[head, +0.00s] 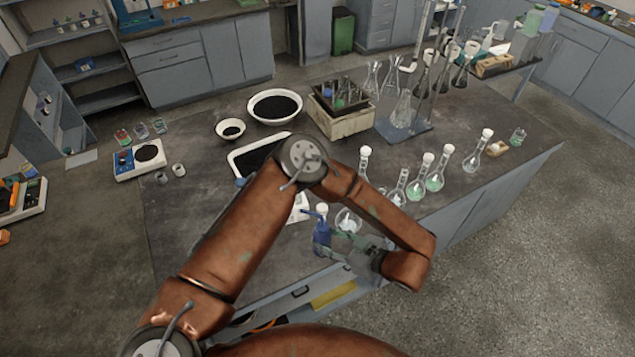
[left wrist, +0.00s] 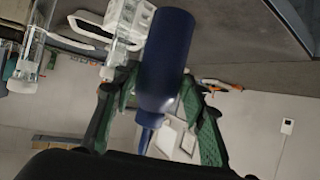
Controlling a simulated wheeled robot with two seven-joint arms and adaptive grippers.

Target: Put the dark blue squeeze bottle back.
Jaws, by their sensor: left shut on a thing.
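The dark blue squeeze bottle (head: 322,238) is at the front edge of the dark bench top (head: 200,215) in the head view. My left gripper (head: 334,250) is shut on it from the right. In the left wrist view the bottle (left wrist: 166,60) is between the two green-padded fingers (left wrist: 155,112), with its narrow tip pointing down in the picture. Whether the bottle touches the bench cannot be told. My left arm hides part of the bench middle. My right gripper is not in view.
Several flasks with white stoppers (head: 417,188) stand close to the right of the bottle. A round flask (head: 347,221) is right beside it. A black-filled white tray (head: 243,158) lies behind my arm. An open drawer (head: 300,293) is below the bench edge.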

